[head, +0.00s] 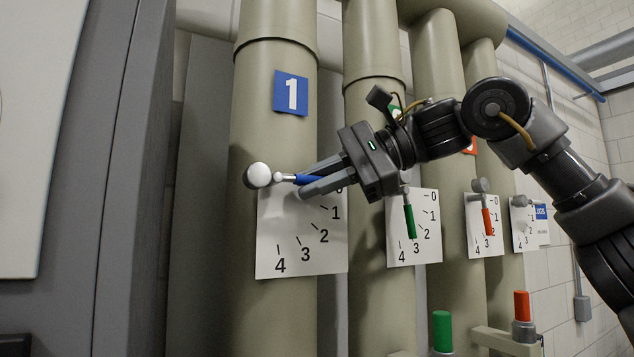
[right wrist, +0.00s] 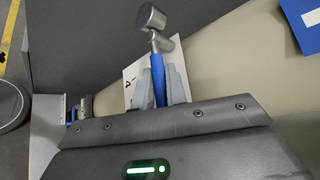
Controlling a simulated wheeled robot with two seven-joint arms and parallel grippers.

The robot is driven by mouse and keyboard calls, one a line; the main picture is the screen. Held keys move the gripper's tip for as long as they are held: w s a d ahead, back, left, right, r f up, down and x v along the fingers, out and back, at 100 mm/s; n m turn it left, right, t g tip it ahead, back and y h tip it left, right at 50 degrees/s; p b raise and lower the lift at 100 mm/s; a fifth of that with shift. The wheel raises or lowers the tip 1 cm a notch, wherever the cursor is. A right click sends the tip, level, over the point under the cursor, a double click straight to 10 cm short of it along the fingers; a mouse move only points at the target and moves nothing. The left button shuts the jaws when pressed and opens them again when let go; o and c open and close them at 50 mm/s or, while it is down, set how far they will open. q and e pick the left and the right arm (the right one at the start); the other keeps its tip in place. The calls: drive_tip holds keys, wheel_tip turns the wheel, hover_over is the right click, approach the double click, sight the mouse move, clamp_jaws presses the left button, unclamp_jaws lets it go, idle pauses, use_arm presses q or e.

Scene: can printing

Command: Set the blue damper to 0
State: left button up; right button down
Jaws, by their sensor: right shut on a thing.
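The blue damper lever (head: 308,180) is on the leftmost pipe, under the blue plate marked 1 (head: 291,94). Its silver pivot (head: 259,175) sits at the left and the lever points right, nearly level, near the top of the white scale (head: 300,262) around the 0 end. My right gripper (head: 309,179) comes from the right and is shut on the blue handle, hiding part of it and the 0 mark. In the right wrist view the blue handle (right wrist: 158,80) lies between the two fingers, with the silver pivot (right wrist: 151,18) beyond. My left gripper is not in view.
To the right are a green damper lever (head: 409,222) and a red damper lever (head: 487,222), each on its own scale and pointing down. A grey cabinet (head: 85,180) stands close on the left. Green and red capped fittings are low at the right.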

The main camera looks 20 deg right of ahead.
drive_tip(key=c, duration=1.7)
unclamp_jaws()
drive_tip(key=v, duration=1)
drive_tip(key=shift+s+d+r, duration=0.15)
drive_tip(key=shift+d, duration=0.1)
